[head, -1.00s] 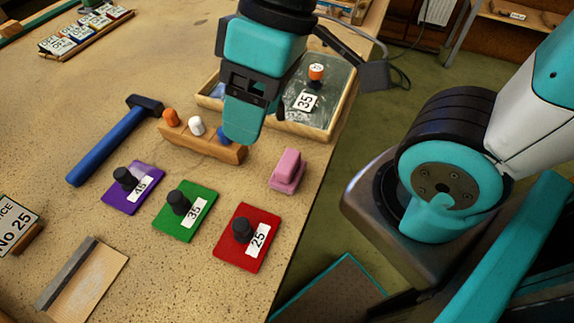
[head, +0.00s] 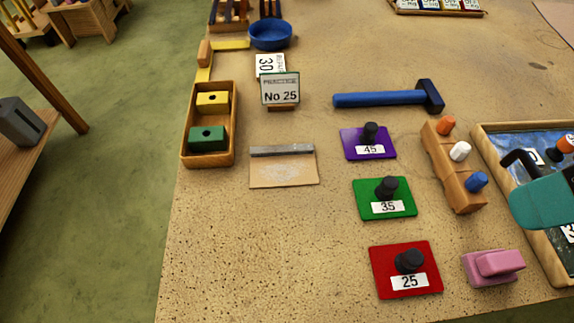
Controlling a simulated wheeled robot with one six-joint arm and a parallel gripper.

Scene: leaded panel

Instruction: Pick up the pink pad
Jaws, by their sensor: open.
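The pink pad (head: 493,267) lies on the table at the lower right, right of the red plate. It is a pink block on a flat pink base, and nothing is holding it. My gripper (head: 540,203) shows only in part at the right edge, as a teal piece over the framed tray. It is open, above and to the right of the pad in the picture and apart from it. The rest of my gripper is cut off by the frame.
Red (head: 385,284), green (head: 365,205) and purple (head: 352,147) plates with black knobs lie left of the pad. A wooden peg block (head: 436,155) and a wood-framed tray (head: 497,174) stand above it.

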